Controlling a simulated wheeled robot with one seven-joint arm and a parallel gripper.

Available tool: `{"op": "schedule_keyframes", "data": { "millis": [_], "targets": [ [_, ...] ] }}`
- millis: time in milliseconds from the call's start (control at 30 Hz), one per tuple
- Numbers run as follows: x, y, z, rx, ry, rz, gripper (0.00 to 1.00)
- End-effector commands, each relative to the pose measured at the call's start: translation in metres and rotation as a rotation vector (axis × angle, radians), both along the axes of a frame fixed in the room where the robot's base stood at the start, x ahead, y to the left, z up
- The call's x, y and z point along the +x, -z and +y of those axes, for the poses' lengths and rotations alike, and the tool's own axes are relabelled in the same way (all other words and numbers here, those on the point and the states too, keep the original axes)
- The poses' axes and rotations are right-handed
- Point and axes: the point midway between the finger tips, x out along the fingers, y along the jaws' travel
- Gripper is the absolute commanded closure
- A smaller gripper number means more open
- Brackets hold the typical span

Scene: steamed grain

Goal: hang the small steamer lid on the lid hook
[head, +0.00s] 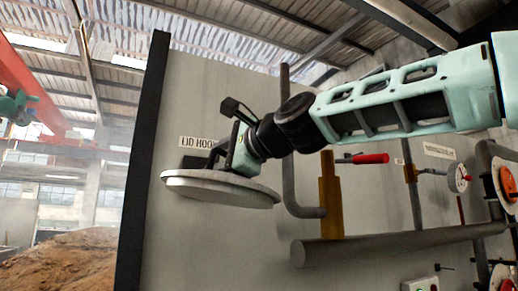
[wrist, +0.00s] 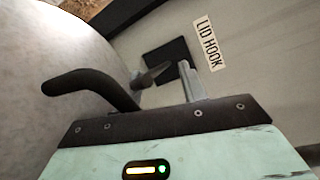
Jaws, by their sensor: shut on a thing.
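The small steamer lid (head: 222,198) is a grey round disc, held nearly flat below my gripper (head: 216,163) in the head view. In the wrist view the lid (wrist: 50,135) fills the left side, and its dark curved handle (wrist: 85,78) reaches to my gripper (wrist: 165,88). The gripper is shut on the lid's handle; the exact grip is partly hidden. The lid hook's dark plate (wrist: 165,62) is on the panel just beyond the fingers, and also shows behind the gripper in the head view (head: 190,162). Whether handle and hook touch, I cannot tell.
A LID HOOK label (wrist: 208,45) is beside the plate. The grey panel (head: 240,100) has a dark left edge post (head: 143,160). To the right are a bent grey pipe (head: 289,180), a yellow-brown post (head: 330,195) with a red-handled valve (head: 370,158), and a thick horizontal pipe (head: 390,242).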

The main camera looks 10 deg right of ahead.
Motion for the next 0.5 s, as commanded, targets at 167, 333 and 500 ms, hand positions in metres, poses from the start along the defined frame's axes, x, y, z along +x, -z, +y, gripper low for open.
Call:
{"op": "schedule_keyframes", "data": {
  "millis": [167,333,500],
  "targets": [
    [-0.018,0.002,-0.012,0.003,0.002,-0.013,0.64],
    [-0.039,-0.001,-0.029,0.003,0.003,-0.014,0.64],
    [-0.067,-0.004,-0.051,0.002,0.002,-0.012,0.64]
  ]
}}
